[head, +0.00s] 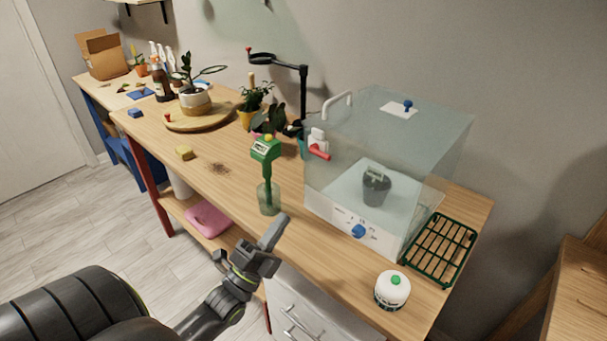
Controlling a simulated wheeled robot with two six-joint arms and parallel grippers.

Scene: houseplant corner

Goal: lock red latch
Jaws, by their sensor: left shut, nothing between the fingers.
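The red latch (319,152) is a small red handle on a white mount. My right gripper is out of view.
A dark pot (376,187) is inside the box. Potted plants stand farther back.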

